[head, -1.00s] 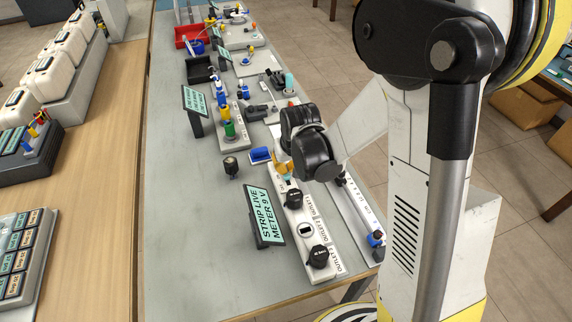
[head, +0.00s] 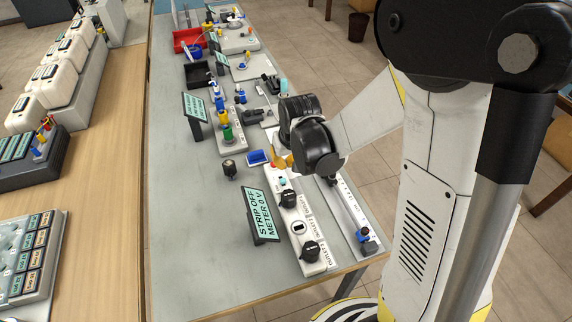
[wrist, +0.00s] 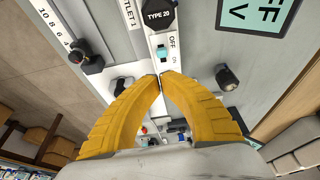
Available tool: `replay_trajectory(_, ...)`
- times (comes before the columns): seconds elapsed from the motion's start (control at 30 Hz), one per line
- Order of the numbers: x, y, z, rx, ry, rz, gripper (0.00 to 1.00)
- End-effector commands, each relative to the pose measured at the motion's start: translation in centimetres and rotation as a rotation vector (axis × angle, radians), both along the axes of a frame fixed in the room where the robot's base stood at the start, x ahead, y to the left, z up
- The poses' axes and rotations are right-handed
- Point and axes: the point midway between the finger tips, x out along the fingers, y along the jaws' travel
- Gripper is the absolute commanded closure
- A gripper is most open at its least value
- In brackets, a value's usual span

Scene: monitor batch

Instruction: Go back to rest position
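The white outlet strip (head: 298,232) lies on the grey bench with black plugs on it. Its cyan switch (wrist: 162,53) shows beside OFF and ON lettering in the wrist view. The small display (head: 262,214) beside the strip reads STRIP OFF, METER 0 V. My gripper (head: 282,162) is over the far end of the strip in the head view, partly hidden by my wrist. In the wrist view my gripper's yellow fingers (wrist: 161,77) meet at the tips with nothing seen between them. The tips appear just short of the switch; the height gap cannot be told.
A blue block (head: 258,158) and a dark round knob (head: 229,170) are left of my gripper. A rail with a blue-topped piece (head: 367,243) runs right of the strip. A red bin (head: 188,40) and several devices stand farther back. The bench's near left is clear.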

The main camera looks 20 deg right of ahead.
Motion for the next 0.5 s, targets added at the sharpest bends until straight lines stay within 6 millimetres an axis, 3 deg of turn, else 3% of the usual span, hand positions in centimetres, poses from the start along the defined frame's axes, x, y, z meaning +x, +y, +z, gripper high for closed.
replay_trajectory(0.03,-0.02,0.0,1.22,0.0,0.0,0.0,1.0)
replay_trajectory(0.13,-0.02,0.0,1.9,0.0,0.0,0.0,1.0)
replay_trajectory(0.5,0.01,0.0,1.79,0.0,0.0,0.0,1.0)
